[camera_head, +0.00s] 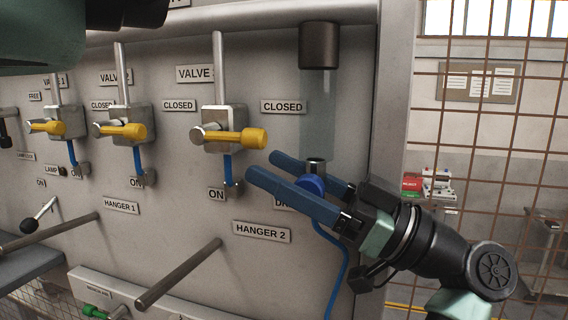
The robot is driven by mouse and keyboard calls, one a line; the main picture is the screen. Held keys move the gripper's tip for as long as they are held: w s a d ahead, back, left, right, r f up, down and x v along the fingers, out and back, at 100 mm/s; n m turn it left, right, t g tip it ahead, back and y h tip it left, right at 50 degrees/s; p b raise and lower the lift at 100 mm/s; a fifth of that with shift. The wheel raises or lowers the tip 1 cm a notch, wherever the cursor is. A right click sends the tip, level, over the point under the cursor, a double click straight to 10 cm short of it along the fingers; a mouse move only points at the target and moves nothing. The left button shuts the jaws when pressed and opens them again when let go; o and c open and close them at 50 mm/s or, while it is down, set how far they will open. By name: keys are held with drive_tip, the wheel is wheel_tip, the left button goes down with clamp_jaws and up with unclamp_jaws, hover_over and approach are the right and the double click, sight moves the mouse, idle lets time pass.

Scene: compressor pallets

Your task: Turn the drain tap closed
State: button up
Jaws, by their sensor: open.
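The drain tap appears to be the round blue part (312,184) under the metal fitting at the foot of the clear vertical tube. It is partly hidden by my gripper. A label beginning with "D" (281,201) sits beside it, mostly covered by a finger. My gripper (262,168) reaches in from the lower right with two long blue fingers apart, pointing left. The blue part shows between the fingers, nearer their base than their tips. I cannot tell whether either finger touches it, nor which way the tap is turned.
The clear tube (318,115) hangs from a dark cap, and a blue hose (342,265) runs down below. Several yellow-handled valves (240,139) line the panel to the left. A hanger rod (180,273) juts out at lower left. A mesh fence (480,130) stands at right.

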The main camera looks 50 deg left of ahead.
drive_tip(key=shift+c, duration=0.3)
clamp_jaws()
drive_tip(key=shift+f+b, duration=0.15)
drive_tip(key=shift+b, duration=0.25)
drive_tip(key=shift+f+t+h+b, duration=0.2)
drive_tip(key=shift+f+t+h, duration=0.15)
drive_tip(key=shift+t+h, duration=0.7)
drive_tip(key=shift+f+t+h+b, duration=0.2)
drive_tip(key=shift+f+t+h, duration=0.25)
drive_tip(key=shift+h, duration=0.95)
drive_tip(key=shift+f+t+h+b, duration=0.25)
drive_tip(key=shift+t+h, duration=0.65)
drive_tip(key=shift+h, duration=0.35)
